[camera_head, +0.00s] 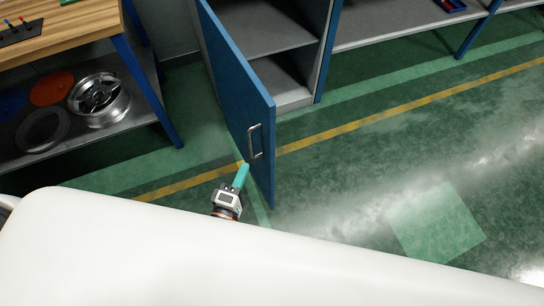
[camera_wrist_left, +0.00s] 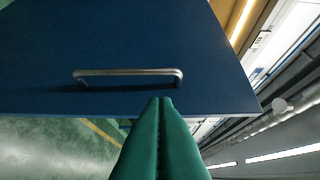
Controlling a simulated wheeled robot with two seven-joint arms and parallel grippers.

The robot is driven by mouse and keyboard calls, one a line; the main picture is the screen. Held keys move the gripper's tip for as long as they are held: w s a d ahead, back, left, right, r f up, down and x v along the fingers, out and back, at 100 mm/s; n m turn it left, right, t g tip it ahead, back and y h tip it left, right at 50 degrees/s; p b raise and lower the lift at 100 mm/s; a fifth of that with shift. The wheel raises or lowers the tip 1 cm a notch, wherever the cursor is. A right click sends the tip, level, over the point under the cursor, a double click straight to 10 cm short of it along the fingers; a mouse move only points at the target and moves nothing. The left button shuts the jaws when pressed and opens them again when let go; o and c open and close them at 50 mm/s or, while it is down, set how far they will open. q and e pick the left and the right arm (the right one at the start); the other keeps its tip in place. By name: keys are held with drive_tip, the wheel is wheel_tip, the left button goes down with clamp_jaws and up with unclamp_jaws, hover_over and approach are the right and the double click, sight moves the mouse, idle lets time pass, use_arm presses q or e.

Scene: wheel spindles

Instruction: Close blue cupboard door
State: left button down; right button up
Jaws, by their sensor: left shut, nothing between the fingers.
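The blue cupboard door (camera_head: 238,95) stands wide open in the head view, swung out from the grey cupboard (camera_head: 275,45). Its metal handle (camera_head: 255,141) is on the face near the lower free edge. My left gripper (camera_head: 241,176) has teal fingers and is shut and empty, just left of the door's free end. In the left wrist view the closed fingertips (camera_wrist_left: 160,101) sit near the door (camera_wrist_left: 150,45) and its handle (camera_wrist_left: 128,74). I cannot tell whether they touch the door. My right gripper is not in view.
A wooden-topped workbench (camera_head: 70,28) stands at the left, with a wheel rim (camera_head: 98,98) and discs on its lower shelf. Green floor (camera_head: 370,150) with a yellow line is clear to the right of the door. A shelf unit continues at the upper right.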

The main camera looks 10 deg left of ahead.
use_arm(q)
approach(260, 128)
drive_tip(key=w, duration=0.4)
drive_tip(key=shift+w+d+p, duration=0.15)
drive_tip(key=shift+w+p, duration=0.2)
drive_tip(key=shift+w, duration=0.65)
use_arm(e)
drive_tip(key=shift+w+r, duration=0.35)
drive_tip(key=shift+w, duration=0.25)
